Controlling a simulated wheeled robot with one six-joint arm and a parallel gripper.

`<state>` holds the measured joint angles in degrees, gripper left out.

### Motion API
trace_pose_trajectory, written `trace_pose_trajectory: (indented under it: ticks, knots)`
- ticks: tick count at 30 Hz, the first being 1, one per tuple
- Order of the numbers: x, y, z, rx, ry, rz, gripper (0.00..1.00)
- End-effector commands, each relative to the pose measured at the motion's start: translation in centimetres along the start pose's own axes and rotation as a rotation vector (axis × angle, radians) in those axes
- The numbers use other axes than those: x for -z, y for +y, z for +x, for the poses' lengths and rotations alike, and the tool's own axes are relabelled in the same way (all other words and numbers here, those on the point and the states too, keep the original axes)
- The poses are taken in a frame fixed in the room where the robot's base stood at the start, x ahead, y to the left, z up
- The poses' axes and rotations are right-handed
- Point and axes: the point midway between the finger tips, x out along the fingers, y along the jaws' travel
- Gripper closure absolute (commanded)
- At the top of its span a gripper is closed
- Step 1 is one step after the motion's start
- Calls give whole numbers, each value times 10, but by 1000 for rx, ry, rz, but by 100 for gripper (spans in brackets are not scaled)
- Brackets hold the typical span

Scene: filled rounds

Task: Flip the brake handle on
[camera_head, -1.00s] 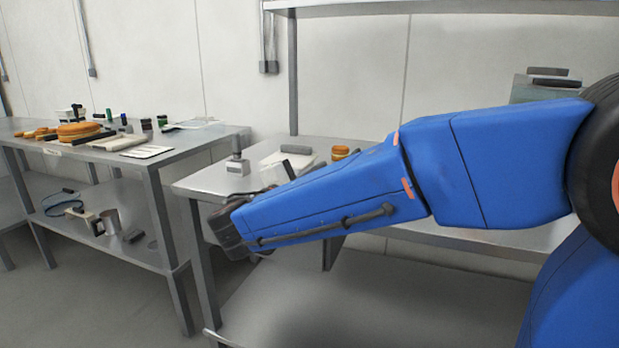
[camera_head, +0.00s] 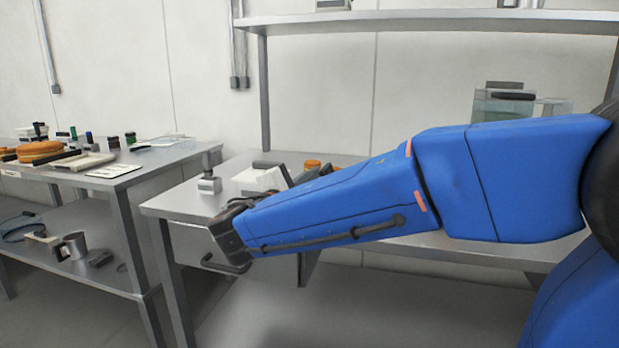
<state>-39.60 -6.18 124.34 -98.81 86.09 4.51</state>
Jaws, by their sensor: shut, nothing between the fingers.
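I cannot tell for sure which item is the brake handle. A small grey block with an upright dark-topped stem (camera_head: 209,180) stands near the left end of the middle metal table. Right of it is a pale, box-like item with a dark bar on top (camera_head: 262,172), partly covered by my arm. My blue arm reaches in from the right, and its dark wrist end is in front of the table's left part. My gripper's fingers do not show; the wrist and forearm hide that area.
The middle table (camera_head: 175,203) has a clear strip at its front left corner. A second table (camera_head: 115,183) at left carries a burger-like round item (camera_head: 40,152) and several small items. A metal mug (camera_head: 74,246) is on its lower shelf. A glass-sided container (camera_head: 520,108) stands behind my arm.

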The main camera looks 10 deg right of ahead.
Motion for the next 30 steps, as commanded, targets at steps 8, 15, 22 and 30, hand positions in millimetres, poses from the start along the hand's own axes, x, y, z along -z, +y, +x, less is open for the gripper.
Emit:
trace_pose_trajectory:
  ticks: [8, 15, 22, 30]
  knots:
    - [-5, 1, 1, 11, -1, 43, 100]
    - [-22, 4, 5, 46, -1, 183, 100]
    - [-46, 4, 11, 95, -2, 383, 100]
    - [-72, -4, 18, 154, -2, 616, 100]
